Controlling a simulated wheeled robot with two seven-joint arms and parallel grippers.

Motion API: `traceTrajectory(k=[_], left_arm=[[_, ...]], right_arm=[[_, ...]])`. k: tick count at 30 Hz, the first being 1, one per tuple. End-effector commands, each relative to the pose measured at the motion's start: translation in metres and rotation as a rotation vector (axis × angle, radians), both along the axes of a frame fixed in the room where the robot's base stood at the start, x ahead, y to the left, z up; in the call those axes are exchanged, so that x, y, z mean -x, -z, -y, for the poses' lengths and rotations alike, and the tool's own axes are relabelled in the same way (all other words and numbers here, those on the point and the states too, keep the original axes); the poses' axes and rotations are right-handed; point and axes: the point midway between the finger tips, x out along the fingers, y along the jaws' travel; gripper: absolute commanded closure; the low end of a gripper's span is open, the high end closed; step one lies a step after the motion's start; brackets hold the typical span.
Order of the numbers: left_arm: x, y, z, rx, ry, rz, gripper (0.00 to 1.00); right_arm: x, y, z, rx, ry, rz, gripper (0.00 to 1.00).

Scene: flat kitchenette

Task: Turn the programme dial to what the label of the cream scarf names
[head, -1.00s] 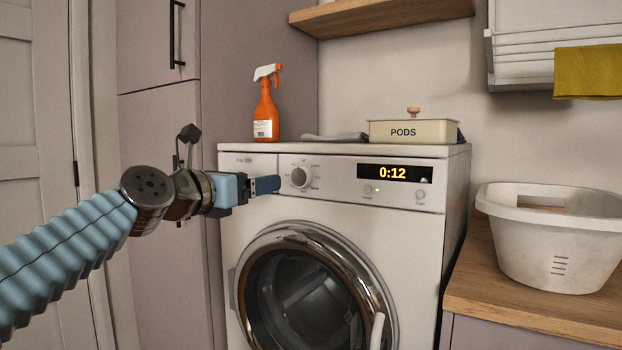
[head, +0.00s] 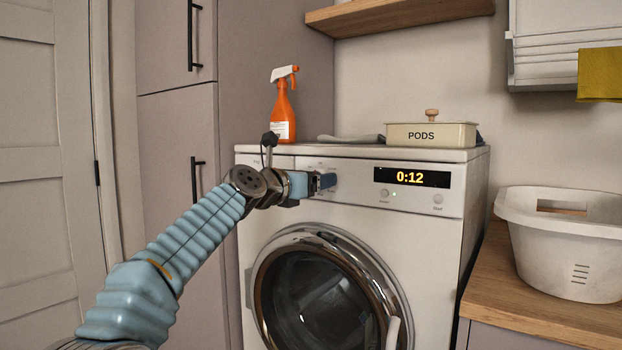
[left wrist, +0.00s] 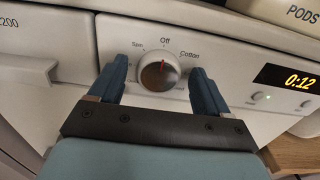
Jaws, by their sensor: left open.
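The programme dial (left wrist: 159,76) is a round knob on the washing machine (head: 262,200). Its red mark points up at "Off". "Spin" shows to the left of it and "Cotton" to the right; the lower labels are hidden or too small to read. My left gripper (head: 325,182) is at the panel and covers the dial in the head view. In the left wrist view, the open blue fingers of my left gripper (left wrist: 156,78) stand on either side of the dial, with a gap at each side. No cream scarf or label of one is in view. My right gripper is not in view.
The display (head: 411,177) reads 0:12. On the machine's top are an orange spray bottle (head: 283,110), a grey cloth (head: 350,139) and a PODS tin (head: 435,135). A white basket (head: 565,240) stands on the wooden counter (head: 505,310). A mustard cloth (head: 600,72) hangs upper right.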

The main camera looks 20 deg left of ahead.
Motion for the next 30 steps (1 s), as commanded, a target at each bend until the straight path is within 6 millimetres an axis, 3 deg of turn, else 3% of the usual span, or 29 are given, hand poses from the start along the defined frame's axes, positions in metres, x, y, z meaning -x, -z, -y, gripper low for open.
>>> traceTrajectory(k=[2,13,22,30], left_arm=[[0.0002,0.0000,-0.0001,0.000,0.000,0.000,0.23],[0.0004,0.0000,0.0000,0.000,0.000,0.000,0.76],[0.0005,-0.0005,-0.0002,-0.036,0.000,0.012,0.76],[0.0008,-0.0013,0.0005,-0.187,0.000,0.067,0.76]], right_arm=[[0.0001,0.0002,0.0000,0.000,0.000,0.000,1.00],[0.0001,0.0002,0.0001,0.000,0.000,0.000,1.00],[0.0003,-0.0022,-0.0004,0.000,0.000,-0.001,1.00],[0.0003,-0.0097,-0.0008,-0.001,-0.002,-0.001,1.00]])
